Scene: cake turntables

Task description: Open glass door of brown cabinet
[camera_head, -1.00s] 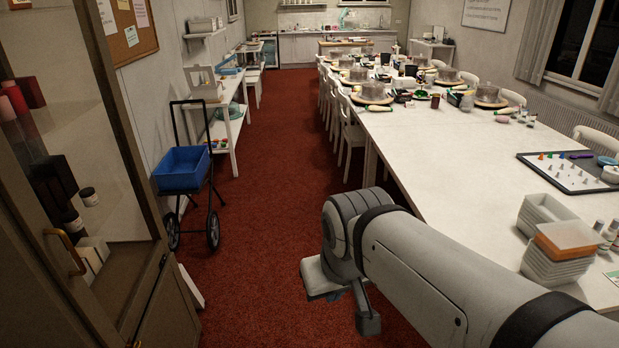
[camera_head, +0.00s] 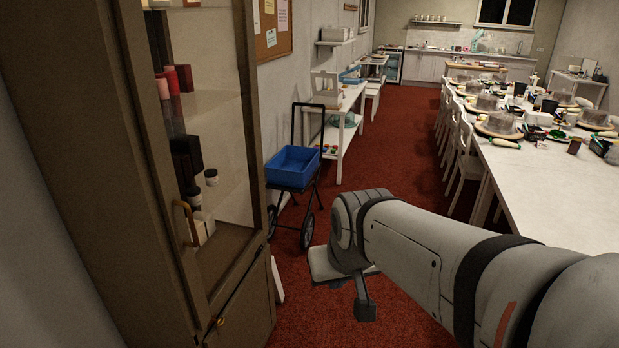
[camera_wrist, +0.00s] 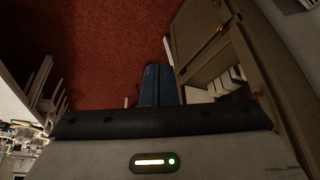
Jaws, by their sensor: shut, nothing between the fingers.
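The brown cabinet (camera_head: 110,150) stands at the left in the head view. Its glass door (camera_head: 225,150) is closed, with a brass handle (camera_head: 186,222) on its left side. Through the glass show shelves with red, dark and white items. My gripper (camera_head: 364,308) hangs low at the end of the arm, right of the cabinet and apart from it. In the wrist view its dark blue fingers (camera_wrist: 158,84) are together, with nothing between them. The cabinet (camera_wrist: 275,75) is at the right there, with the handle (camera_wrist: 221,30) in sight.
A blue-basket cart (camera_head: 293,167) stands on the red floor just beyond the cabinet. A white side table (camera_head: 338,122) is along the left wall. The long white table (camera_head: 560,185) with chairs is at the right. Floor between them is clear.

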